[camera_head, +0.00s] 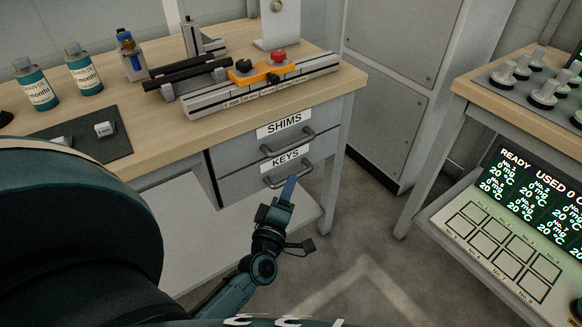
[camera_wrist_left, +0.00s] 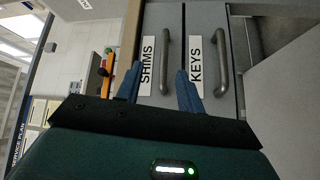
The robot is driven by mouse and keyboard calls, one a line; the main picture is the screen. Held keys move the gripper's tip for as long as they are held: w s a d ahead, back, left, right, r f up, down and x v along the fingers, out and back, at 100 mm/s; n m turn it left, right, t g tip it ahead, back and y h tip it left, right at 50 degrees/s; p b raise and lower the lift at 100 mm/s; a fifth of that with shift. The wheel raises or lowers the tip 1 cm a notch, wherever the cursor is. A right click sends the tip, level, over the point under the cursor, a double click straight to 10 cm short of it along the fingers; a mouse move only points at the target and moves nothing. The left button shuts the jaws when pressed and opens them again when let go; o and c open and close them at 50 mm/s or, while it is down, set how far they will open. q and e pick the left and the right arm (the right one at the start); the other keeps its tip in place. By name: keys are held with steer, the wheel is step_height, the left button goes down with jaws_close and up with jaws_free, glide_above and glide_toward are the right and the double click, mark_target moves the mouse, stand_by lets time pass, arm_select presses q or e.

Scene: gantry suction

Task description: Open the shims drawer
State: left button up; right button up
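The shims drawer (camera_head: 258,140) is the upper of two grey drawers under the bench top, with a SHIMS label and a bar handle (camera_head: 287,140). It looks shut. In the wrist view, turned on its side, the shims drawer's handle (camera_wrist_left: 165,62) shows on the left. My left gripper (camera_head: 288,188) points at the drawer fronts from below the KEYS handle in the head view. In the wrist view my left gripper (camera_wrist_left: 160,88) is open and empty. Its blue fingers stand apart, with the shims handle ahead between them, and seem not to touch it. My right gripper is out of view.
The keys drawer (camera_head: 252,170) is just below, shut, with its own handle (camera_head: 288,174). An orange-and-grey fixture (camera_head: 260,80) and teal bottles (camera_head: 85,75) stand on the bench (camera_head: 180,135). A second table with a display panel (camera_head: 530,190) is at right. Floor between is clear.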

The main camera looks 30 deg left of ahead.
mark_target(291, 145)
arm_select(q)
steer(key=w+a+n, duration=0.1)
steer(key=w+a, duration=0.1)
steer(key=w, duration=0.2)
steer(key=w+a+n+y, duration=0.1)
steer(key=w+a, duration=0.1)
steer(key=w, duration=0.2)
steer(key=w+a+y+b, duration=0.1)
steer(key=w+a, duration=0.2)
steer(key=w, duration=0.1)
steer(key=shift+w+r+n, duration=0.25)
steer(key=shift+r+n, duration=0.15)
steer(key=shift+c, duration=0.4)
jaws_close()
